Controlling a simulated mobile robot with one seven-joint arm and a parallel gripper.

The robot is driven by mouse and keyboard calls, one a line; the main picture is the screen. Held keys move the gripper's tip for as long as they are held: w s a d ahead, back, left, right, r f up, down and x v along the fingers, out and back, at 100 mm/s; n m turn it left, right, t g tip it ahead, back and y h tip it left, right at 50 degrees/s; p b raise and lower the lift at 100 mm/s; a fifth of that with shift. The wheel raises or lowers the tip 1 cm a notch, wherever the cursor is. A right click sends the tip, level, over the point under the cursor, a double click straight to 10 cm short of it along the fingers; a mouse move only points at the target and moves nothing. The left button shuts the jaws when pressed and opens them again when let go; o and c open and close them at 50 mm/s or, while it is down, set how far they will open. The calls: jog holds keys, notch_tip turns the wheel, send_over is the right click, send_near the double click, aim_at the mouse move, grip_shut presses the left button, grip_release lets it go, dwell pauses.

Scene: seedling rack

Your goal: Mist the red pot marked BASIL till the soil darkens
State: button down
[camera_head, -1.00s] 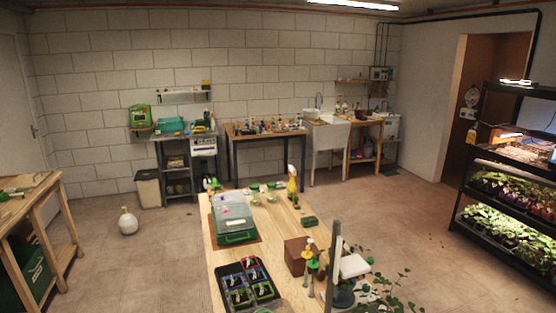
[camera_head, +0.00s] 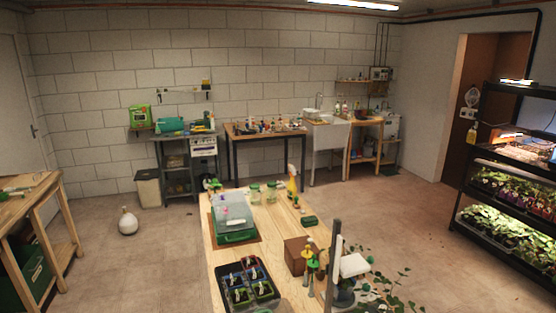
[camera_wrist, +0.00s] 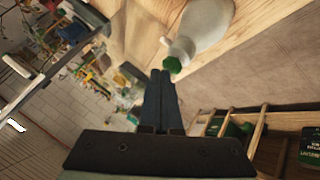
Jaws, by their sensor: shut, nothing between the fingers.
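A black tray (camera_head: 224,300) of small planted pots with white labels stands at the front of the long wooden table. One pot at its back (camera_head: 250,265) looks reddish, but I cannot read its marking or judge its soil. A yellow and white spray bottle (camera_head: 292,182) stands upright at the table's far right edge. My gripper (camera_wrist: 161,73) shows in the wrist view with its dark fingers together and empty. A pale bottle with a green cap (camera_wrist: 173,65) is just beyond the fingertips, apparently without contact. My gripper cannot be made out in the head view.
A green box with a clear lid (camera_head: 236,237), glass jars (camera_head: 255,193) and a brown box (camera_head: 296,254) share the table. A leafy plant (camera_head: 385,290) is at the front right. A wooden bench (camera_head: 40,190) stands left. Open floor lies on both sides.

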jog(key=shift+f, duration=0.1)
dwell(0.4)
jog(key=shift+r+p, duration=0.3)
jog(key=shift+p, duration=0.1)
jog(key=shift+r, duration=0.1)
notch_tip(320, 180, up, 6)
jog(key=p, duration=0.5)
jog(key=shift+p, duration=0.4)
